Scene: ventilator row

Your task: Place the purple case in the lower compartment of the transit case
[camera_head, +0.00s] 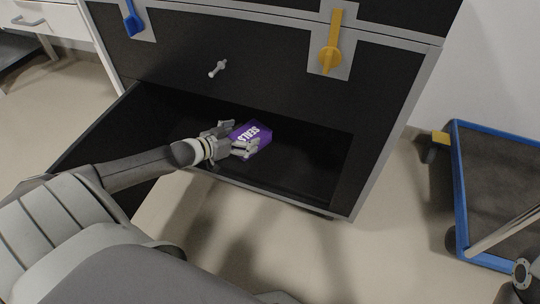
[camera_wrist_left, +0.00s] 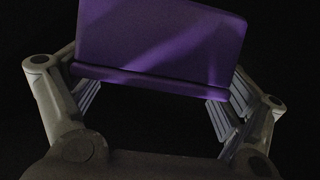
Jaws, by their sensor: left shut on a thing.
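The purple case (camera_head: 254,132) has white lettering and is in or just over the open lower compartment (camera_head: 310,165) of the black transit case (camera_head: 270,65). My left gripper (camera_head: 243,140) reaches in from the left and is shut on the purple case. In the left wrist view the purple case (camera_wrist_left: 160,45) sits between the two fingers of the left gripper (camera_wrist_left: 155,100). I cannot tell whether the case touches the compartment floor, which is dark. My right gripper is not clearly in view.
A blue and a yellow latch (camera_head: 331,50) and a small silver handle (camera_head: 218,68) are on the transit case front. A blue-edged cart (camera_head: 462,195) stands on the right. White drawers (camera_head: 45,18) stand at the far left. Dark room is free inside the compartment right of the case.

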